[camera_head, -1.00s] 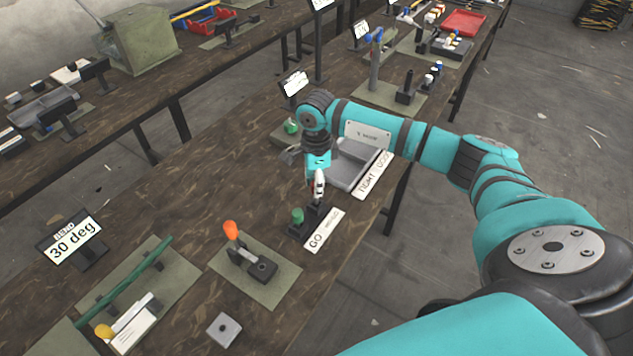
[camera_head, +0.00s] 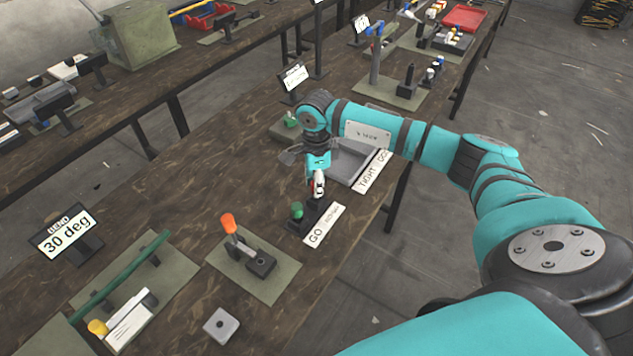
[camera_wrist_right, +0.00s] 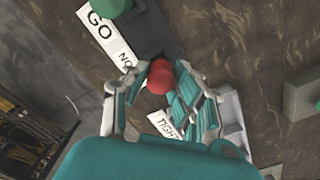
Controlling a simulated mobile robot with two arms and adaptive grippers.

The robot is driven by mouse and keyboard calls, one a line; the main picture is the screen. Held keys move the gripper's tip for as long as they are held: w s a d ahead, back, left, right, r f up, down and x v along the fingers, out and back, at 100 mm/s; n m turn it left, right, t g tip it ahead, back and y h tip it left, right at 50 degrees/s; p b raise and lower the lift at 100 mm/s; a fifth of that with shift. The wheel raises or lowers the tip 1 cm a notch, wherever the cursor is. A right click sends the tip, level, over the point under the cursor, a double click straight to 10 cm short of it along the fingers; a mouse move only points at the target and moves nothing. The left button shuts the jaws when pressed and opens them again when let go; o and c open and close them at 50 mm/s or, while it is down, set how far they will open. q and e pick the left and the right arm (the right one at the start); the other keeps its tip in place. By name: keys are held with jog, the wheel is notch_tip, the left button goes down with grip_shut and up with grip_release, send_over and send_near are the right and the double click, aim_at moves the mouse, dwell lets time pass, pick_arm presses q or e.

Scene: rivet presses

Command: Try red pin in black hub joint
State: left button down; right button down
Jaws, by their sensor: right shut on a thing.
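The red pin (camera_wrist_right: 160,77) shows between the fingertips of my right gripper (camera_wrist_right: 158,84) in the right wrist view. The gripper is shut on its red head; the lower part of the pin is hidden. In the head view my right gripper (camera_head: 319,186) points down over the far end of a dark pin holder (camera_head: 309,222). I cannot tell whether the pin still touches the holder. A dark hub-like joint (camera_head: 261,262) with an orange-tipped lever lies on a green mat, nearer than the holder; it may be the black hub joint. My left gripper is not in view.
A green pin (camera_head: 297,210) stands in the holder beside a GO label (camera_head: 324,225). A grey tray (camera_head: 350,165) lies behind my right gripper. A grey square block (camera_head: 221,326) sits near the front edge. A 30 deg sign (camera_head: 68,232) stands at left. Bare wood lies mid-table.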

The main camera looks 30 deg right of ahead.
jog(key=c, duration=1)
grip_release()
notch_tip(320, 180, up, 12)
jog(key=shift+f, duration=0.1)
